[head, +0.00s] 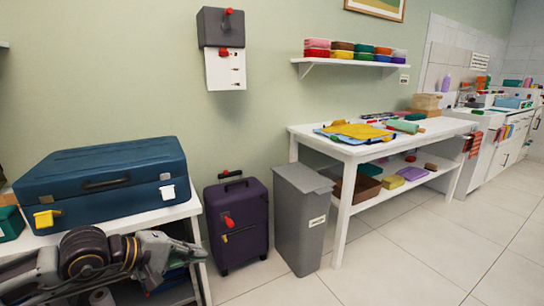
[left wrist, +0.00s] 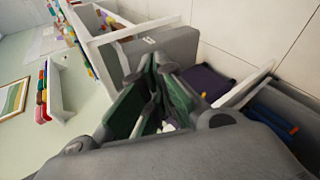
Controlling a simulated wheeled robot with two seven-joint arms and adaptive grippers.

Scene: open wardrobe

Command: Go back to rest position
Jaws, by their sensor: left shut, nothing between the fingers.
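My left arm comes in low from the left in the head view. Its gripper (head: 188,252) is in front of the white shelf unit (head: 110,233), below the blue suitcase (head: 104,182). In the left wrist view the gripper (left wrist: 158,66) is shut with nothing held. The purple suitcase (head: 238,222) stands on the floor just right of the gripper, and it also shows beyond the fingers in the left wrist view (left wrist: 207,83). My right gripper is in neither view.
A grey bin (head: 302,225) stands beside the purple suitcase. A white table (head: 350,150) with cloths and a lower shelf is further right. Grey and white boxes (head: 226,70) hang on the wall. The tiled floor (head: 420,260) at right is clear.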

